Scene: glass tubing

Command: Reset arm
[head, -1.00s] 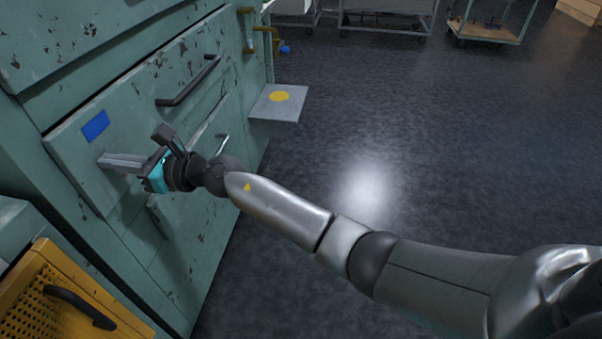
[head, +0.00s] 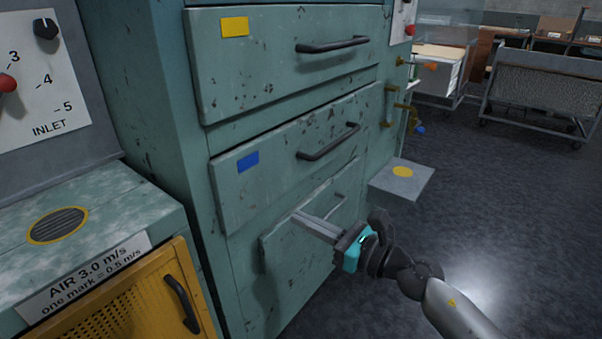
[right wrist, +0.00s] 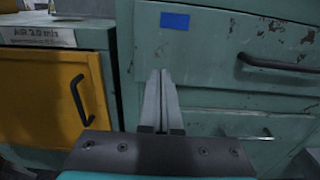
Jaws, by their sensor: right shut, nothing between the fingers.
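My right gripper (head: 318,226) is in the lower middle of the head view, in front of the green cabinet's lower drawers. Its two long grey fingers lie together with nothing between them. In the right wrist view the shut fingers (right wrist: 160,98) point at the cabinet below a blue label (right wrist: 174,21). I cannot tell whether the fingertips touch the drawer front. My left gripper is not in view.
The cabinet has a yellow-label drawer (head: 255,70) above a blue-label drawer (head: 280,180), with dark bar handles. A yellow perforated door (head: 130,300) stands at lower left. A grey step with a yellow dot (head: 392,187) juts out at right. Open floor (head: 510,190) lies beyond.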

